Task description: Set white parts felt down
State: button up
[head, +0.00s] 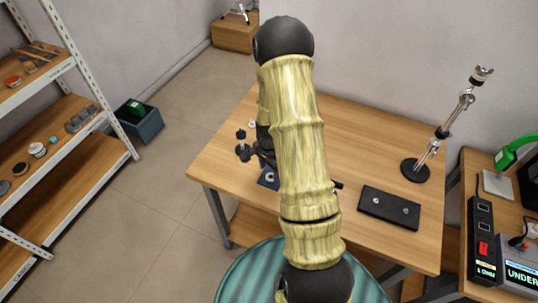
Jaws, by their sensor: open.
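No white felt can be made out in the head view; my arm covers the middle of the table. My gripper (262,157) is open, low over the left part of the wooden table (370,140), and mostly hidden behind my arm. A small dark blue piece (267,181) with a pale spot shows just below it, partly covered by my arm. I cannot tell whether the gripper touches it.
A black plate (389,208) with two silver knobs lies on the table's right part. A jointed metal stand (415,170) stands behind it. A side bench with consoles (484,235) is at right, shelves (75,150) at left. The table's back middle is clear.

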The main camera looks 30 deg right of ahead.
aim_at(270, 179)
notch_tip(270, 179, up, 9)
jog(key=b, duration=0.1)
jog(key=shift+b, duration=0.3)
dwell(0.4)
